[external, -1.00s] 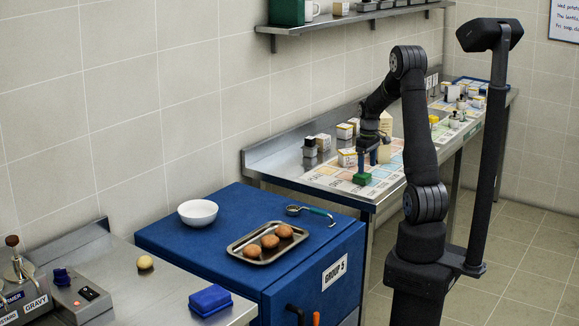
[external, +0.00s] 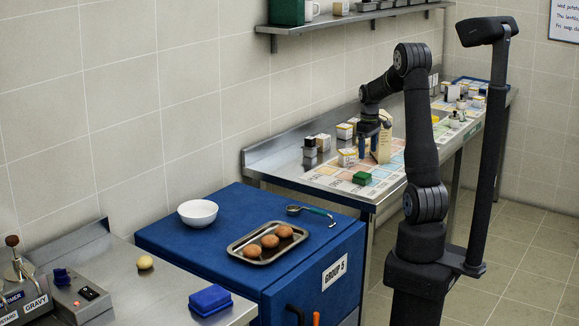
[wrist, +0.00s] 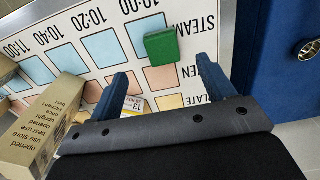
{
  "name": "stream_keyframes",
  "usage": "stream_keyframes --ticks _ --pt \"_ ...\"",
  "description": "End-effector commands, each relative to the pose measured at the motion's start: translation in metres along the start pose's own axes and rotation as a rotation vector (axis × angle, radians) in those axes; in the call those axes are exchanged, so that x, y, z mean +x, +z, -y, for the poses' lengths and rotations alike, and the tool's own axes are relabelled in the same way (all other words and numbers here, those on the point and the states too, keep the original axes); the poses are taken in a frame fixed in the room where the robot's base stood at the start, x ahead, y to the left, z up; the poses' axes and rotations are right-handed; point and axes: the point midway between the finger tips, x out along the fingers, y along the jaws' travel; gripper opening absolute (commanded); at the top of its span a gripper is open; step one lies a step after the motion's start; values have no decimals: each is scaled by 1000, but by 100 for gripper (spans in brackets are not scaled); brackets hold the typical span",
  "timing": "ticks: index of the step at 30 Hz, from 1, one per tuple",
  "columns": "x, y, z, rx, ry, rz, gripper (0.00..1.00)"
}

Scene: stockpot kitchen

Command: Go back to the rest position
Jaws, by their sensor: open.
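My gripper (external: 368,149) is open and empty, held above the printed board on the steel counter. In the wrist view its two blue fingers (wrist: 160,85) are spread apart. A green block (external: 362,178) sits on the board below and apart from the fingers. The green block (wrist: 162,47) also shows just beyond the fingertips in the wrist view, on the edge of a blue square near the STEAM label.
A tall beige carton (external: 384,146) stands close beside my gripper; cartons also crowd the left of the wrist view (wrist: 45,120). Small boxes (external: 347,157) stand nearby. A blue cabinet (external: 170,235) holds a bowl, a ladle and a tray of potatoes. A shelf (external: 350,17) hangs above.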

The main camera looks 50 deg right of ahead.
Motion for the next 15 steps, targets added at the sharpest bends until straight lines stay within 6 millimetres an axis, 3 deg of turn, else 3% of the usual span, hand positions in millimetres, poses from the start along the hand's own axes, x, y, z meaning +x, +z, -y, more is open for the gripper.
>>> stream_keyframes --ticks 15 --pt "101 1 1 0 -4 4 75"
